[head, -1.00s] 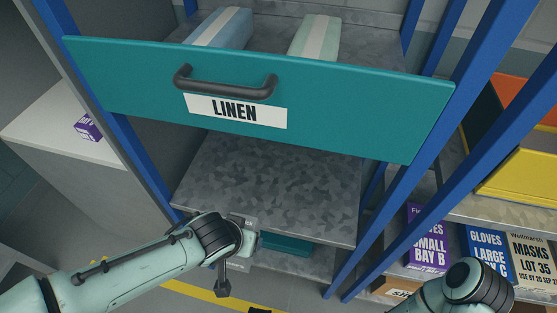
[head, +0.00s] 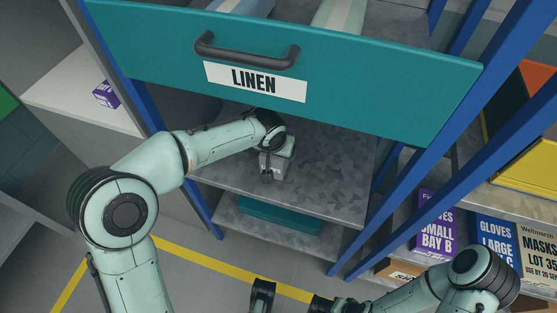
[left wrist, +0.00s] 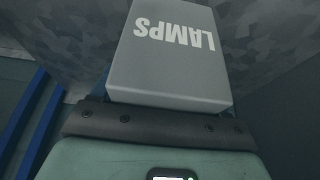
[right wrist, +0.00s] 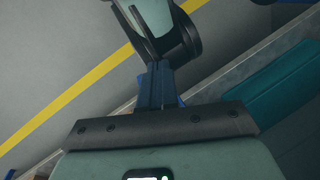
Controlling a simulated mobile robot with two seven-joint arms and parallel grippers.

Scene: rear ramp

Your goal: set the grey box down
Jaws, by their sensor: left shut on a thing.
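The grey box (left wrist: 168,55), marked LAMPS, fills the top of the left wrist view, with its lettering upside down. My left gripper (head: 272,160) is shut on it. In the head view the box (head: 283,167) is small and partly hidden by the gripper. It is over the front left part of the mottled grey shelf (head: 325,180), below the teal LINEN drawer (head: 330,72). I cannot tell whether it touches the shelf.
The drawer front overhangs the shelf. Blue posts (head: 415,185) flank it. A lower shelf holds a teal item (head: 280,216). A purple box (head: 106,93) stands on a white surface at left. The shelf's right part is clear.

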